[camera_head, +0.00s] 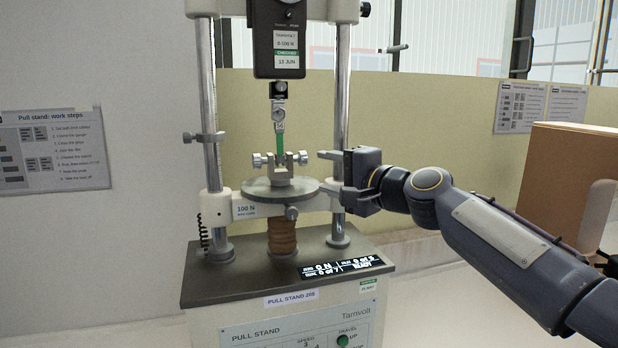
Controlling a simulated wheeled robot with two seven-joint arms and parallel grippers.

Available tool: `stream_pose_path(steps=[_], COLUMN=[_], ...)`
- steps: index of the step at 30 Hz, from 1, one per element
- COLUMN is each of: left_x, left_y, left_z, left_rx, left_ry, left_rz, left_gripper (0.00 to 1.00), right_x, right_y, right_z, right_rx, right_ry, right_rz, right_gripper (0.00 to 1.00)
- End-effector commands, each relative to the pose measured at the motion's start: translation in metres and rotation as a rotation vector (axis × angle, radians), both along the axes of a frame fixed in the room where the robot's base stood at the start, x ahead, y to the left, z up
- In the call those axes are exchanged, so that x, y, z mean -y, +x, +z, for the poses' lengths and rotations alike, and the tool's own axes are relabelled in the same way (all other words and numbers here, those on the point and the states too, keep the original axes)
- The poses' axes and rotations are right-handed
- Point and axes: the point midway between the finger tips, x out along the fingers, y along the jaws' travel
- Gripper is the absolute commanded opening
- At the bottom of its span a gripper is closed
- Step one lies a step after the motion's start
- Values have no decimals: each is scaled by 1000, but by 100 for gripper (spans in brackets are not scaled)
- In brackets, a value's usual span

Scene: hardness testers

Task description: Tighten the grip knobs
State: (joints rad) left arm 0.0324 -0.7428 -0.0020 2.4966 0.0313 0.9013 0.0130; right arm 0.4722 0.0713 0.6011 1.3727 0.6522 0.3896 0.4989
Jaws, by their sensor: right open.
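The lower grip (281,171) stands on the round plate (262,190) of the pull stand. A metal grip knob (258,160) sticks out on its left side and another grip knob (302,158) on its right side. A green strip (280,143) runs upright from the lower grip to the small upper grip (279,112) under the black force gauge (278,40). My right gripper (327,171) is open, just right of the right knob, with its fingers pointing left towards it. A gap shows between fingers and knob. My left gripper is not in view.
Two steel columns (208,105) flank the grips; the right column (342,90) rises close behind my right gripper. A display (342,267) on the base reads 0 N and READY. A cardboard box (572,180) stands at the right. A work-steps sheet (55,150) hangs at the left.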

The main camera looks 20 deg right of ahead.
Motion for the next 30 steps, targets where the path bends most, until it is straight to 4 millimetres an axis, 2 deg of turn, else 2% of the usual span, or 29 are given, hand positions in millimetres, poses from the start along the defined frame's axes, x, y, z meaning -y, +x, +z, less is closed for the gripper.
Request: stream_pose_path(steps=[2,5,12,18,29,30], left_x=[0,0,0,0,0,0], left_y=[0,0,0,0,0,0], left_z=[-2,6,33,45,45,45], left_rx=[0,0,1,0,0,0], left_ry=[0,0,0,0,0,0], left_rz=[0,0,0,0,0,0], left_gripper=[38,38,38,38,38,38], right_x=[6,5,-11,-20,-21,-21], right_y=[9,19,54,75,81,80], right_z=[5,11,14,11,9,9], right_rx=[12,16,14,16,17,17], right_ry=[48,67,64,62,58,58], right_rz=[-11,-12,-10,-12,-13,-13], right_gripper=[50,50,50,50,50,45])
